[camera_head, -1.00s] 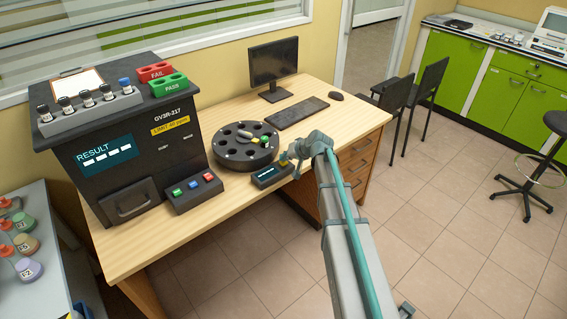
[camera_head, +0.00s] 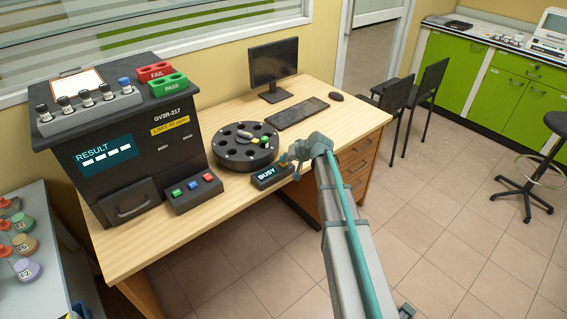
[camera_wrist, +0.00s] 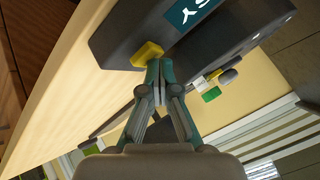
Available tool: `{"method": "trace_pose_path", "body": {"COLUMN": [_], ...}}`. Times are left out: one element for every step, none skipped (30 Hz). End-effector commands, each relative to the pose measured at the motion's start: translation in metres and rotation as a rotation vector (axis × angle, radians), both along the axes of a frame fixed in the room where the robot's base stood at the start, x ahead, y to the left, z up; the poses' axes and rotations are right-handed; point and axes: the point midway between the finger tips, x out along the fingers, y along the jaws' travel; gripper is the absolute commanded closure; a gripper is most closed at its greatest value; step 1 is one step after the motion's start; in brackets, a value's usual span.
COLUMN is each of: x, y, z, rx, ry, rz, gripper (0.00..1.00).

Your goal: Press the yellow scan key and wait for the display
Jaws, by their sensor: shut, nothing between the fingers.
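The small dark scanner (camera_head: 262,184) stands near the table's front edge. Its display (camera_head: 266,174) reads BUSY in white letters; part of it also shows in the wrist view (camera_wrist: 190,13). The yellow scan key (camera_wrist: 147,55) is at the scanner's end in the wrist view. My gripper (camera_wrist: 160,66) is shut and empty, with its fingertips at the yellow key. They look in contact or very close; I cannot tell how far the key is pressed. In the head view my gripper (camera_head: 287,158) mostly hides the key.
A round black carousel (camera_head: 240,160) with several holes stands behind the scanner. A large dark analyser (camera_head: 130,150) showing RESULT and dashes is at left, with a three-button box (camera_head: 193,192) before it. A keyboard (camera_head: 297,112) and monitor (camera_head: 273,62) are behind.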

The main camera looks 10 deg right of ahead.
Motion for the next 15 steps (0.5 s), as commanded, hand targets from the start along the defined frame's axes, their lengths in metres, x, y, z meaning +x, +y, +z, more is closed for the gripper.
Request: {"method": "trace_pose_path", "body": {"x": [0.000,0.000,0.000,0.000,0.000,0.000,0.000,0.000,0.000,0.000,0.000,0.000,0.000,0.000,0.000], "y": [0.000,0.000,0.000,0.000,0.000,0.000,0.000,0.000,0.000,0.000,0.000,0.000,0.000,0.000,0.000], "z": [0.002,0.003,0.005,0.006,0.008,0.010,0.011,0.013,0.015,0.016,0.016,0.017,0.017,0.017,0.017], "rx": [0.000,-0.001,-0.001,-0.001,-0.001,-0.001,-0.001,-0.001,-0.001,-0.001,-0.001,-0.001,0.000,0.000,0.000], "ry": [0.001,0.001,0.001,0.001,0.001,0.001,0.000,0.000,0.000,0.000,0.000,0.000,0.001,0.001,0.001], "rz": [0.001,0.001,0.001,0.001,0.001,0.001,0.001,0.001,0.001,0.001,0.001,0.001,0.001,0.001,0.001], "gripper": [1.00,1.00,1.00,1.00,1.00,1.00,1.00,1.00,1.00,1.00,1.00,1.00,1.00,1.00,1.00]}}
